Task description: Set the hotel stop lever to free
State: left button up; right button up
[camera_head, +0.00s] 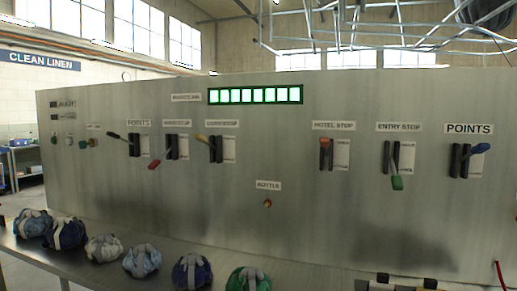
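The hotel stop lever (324,143) is on the grey metal panel, right of centre, below a sign reading HOTEL STOP (334,125). Its orange-red knob sits near the top of a dark slot plate. The knob seems to face me, and its exact tilt is hard to tell. A white card (342,154) with small print stands just right of the slot; I cannot read its positions clearly. Neither of my grippers can be made out in this view.
The entry stop lever (397,182) has a green knob hanging low. A blue points lever (480,148) is at right. Black, red and yellow levers are at left. A button (267,203) sits low in the middle. Several tied bags line the ledge (110,275) in front.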

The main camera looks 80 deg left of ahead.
aim_at(325, 142)
jog(key=u, duration=2.1)
